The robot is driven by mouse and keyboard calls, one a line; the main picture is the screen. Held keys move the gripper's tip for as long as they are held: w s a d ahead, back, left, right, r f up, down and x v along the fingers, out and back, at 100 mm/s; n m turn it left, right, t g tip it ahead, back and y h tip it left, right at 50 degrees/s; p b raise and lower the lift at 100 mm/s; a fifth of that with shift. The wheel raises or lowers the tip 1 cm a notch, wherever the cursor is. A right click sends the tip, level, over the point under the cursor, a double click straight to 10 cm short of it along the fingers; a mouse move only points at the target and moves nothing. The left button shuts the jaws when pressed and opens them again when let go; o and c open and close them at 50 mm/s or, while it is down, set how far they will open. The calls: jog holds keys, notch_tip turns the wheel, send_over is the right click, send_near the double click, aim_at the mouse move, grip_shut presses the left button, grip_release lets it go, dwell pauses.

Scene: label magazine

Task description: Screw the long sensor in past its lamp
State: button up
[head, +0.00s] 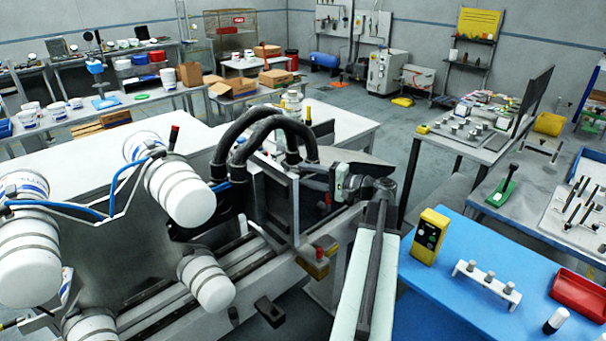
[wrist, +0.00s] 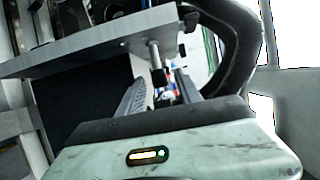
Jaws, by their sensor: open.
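My gripper (wrist: 161,84) is open in the wrist view, its two grey fingers pointing away from me. A short metal rod with a dark end (wrist: 155,62) hangs at the edge of a grey plate (wrist: 95,42), near the fingertips. It may be the long sensor, but I cannot tell for sure, nor whether it lies between the fingers. No sensor lamp can be made out. In the head view my gripper (head: 342,182) is beside the labelling machine's black upright housing (head: 272,200), and its fingers are hard to see.
Thick black hoses (head: 262,125) arch close to my gripper; one (wrist: 242,45) passes at right in the wrist view. A blue bench (head: 460,310) at right carries a yellow device (head: 430,236), a white post rack (head: 487,285) and a red tray (head: 580,296).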

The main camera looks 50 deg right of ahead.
jog(key=shift+x, duration=0.8)
grip_shut()
jog(key=r+p, duration=0.1)
jog(key=p, duration=0.1)
jog(key=shift+a+g+p, duration=0.1)
jog(key=shift+g+p, duration=0.2)
jog(key=shift+g, duration=0.1)
jog(key=shift+g+p, duration=0.3)
jog(key=shift+p, duration=0.3)
jog(key=shift+f+m+g+p, duration=0.35)
jog(key=shift+m+g+p, duration=0.05)
jog(key=shift+p, duration=0.1)
jog(key=shift+f, duration=0.15)
grip_release()
jog(key=shift+s, duration=0.1)
